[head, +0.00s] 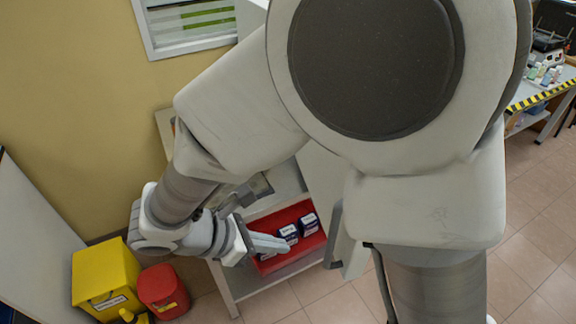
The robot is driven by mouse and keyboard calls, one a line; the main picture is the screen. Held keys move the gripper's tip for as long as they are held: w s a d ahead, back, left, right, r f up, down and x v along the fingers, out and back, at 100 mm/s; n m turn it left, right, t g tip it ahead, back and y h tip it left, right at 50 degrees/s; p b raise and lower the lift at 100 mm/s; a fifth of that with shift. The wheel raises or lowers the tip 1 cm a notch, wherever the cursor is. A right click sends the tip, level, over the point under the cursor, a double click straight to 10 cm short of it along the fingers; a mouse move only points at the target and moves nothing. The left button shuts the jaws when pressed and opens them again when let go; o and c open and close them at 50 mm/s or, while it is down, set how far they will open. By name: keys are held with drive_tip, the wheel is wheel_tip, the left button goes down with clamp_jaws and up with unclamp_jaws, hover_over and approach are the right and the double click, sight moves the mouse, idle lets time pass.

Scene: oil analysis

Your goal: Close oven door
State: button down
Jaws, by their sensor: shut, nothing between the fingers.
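A pale panel with a grey bar handle, which looks like the open oven door (322,185), stands out to the right of the bench in the head view. My arm hides much of it and most of the oven body behind. My gripper (284,244) is shut and empty. It is to the left of the door's lower end, with a gap between its fingertips and the handle (334,232). In the picture it overlaps the red tray; I cannot tell its height above it.
A red tray (262,222) with several small labelled containers sits low in the white bench (232,290). A yellow bin (103,278) and a red bin (163,290) stand at the lower left. A striped-edge table (545,92) is at the right. Tiled floor at right is clear.

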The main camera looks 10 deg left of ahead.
sight(328, 243)
drive_tip(key=w+d+f, duration=0.1)
drive_tip(key=d, duration=0.1)
drive_tip(key=w+d+f, duration=0.1)
drive_tip(key=d+f, duration=0.1)
drive_tip(key=w+d+f, duration=0.1)
drive_tip(key=w+d, duration=0.1)
drive_tip(key=shift+d+f, duration=0.3)
drive_tip(key=shift+d, duration=0.05)
drive_tip(key=shift+w+d+p, duration=0.25)
drive_tip(key=shift+d+p, duration=0.05)
drive_tip(key=shift+d, duration=0.15)
drive_tip(key=shift+d, duration=0.15)
